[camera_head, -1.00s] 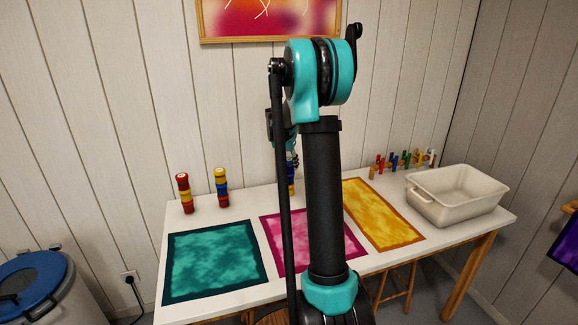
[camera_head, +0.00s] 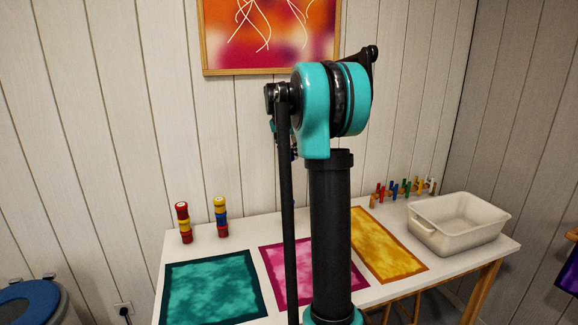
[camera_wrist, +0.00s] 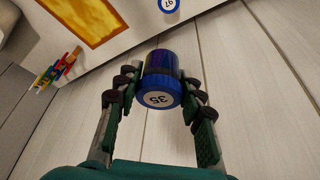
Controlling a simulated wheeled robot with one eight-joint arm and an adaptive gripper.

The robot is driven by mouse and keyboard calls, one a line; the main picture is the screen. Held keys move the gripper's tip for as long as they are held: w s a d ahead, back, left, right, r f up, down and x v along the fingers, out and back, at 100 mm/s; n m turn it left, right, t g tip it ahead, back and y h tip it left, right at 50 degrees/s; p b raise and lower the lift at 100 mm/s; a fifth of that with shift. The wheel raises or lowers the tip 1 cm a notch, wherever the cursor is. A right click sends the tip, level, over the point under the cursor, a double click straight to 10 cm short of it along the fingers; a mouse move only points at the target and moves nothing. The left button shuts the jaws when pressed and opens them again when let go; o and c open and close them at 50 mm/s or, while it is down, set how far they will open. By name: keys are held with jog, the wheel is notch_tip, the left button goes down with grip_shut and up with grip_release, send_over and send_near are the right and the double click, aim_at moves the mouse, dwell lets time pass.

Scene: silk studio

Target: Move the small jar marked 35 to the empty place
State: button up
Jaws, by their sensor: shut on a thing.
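In the wrist view a small jar (camera_wrist: 162,81) with a blue rim and a white round label that reads 35 is between the fingers of my gripper (camera_wrist: 156,92). The fingers press on it from both sides, and it is clear of the table. Another blue-rimmed jar (camera_wrist: 169,5) with a white label, number hard to read, shows at the top edge. In the head view two stacks of jars stand at the table's back left, a left one (camera_head: 184,223) and a right one (camera_head: 221,217). My arm hides the gripper and held jar there. No empty place is clearly visible.
The white table (camera_head: 215,249) carries a teal cloth (camera_head: 212,287), a pink cloth (camera_head: 275,270) and a yellow cloth (camera_head: 385,245). A white basin (camera_head: 458,225) stands at the right. A row of coloured pegs (camera_head: 405,188) is behind it. The wall (camera_head: 120,150) is close behind the table.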

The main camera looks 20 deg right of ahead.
jog(key=shift+r, duration=0.75)
jog(key=a+f+n, duration=0.2)
jog(key=a+f, duration=0.8)
jog(key=a, duration=0.4)
jog(key=shift+t, duration=0.3)
notch_tip(320, 180, down, 16)
jog(key=shift+w+r, duration=0.1)
jog(key=shift+f, duration=2.3)
jog(key=shift+f, duration=0.15)
jog(key=o, duration=1.2)
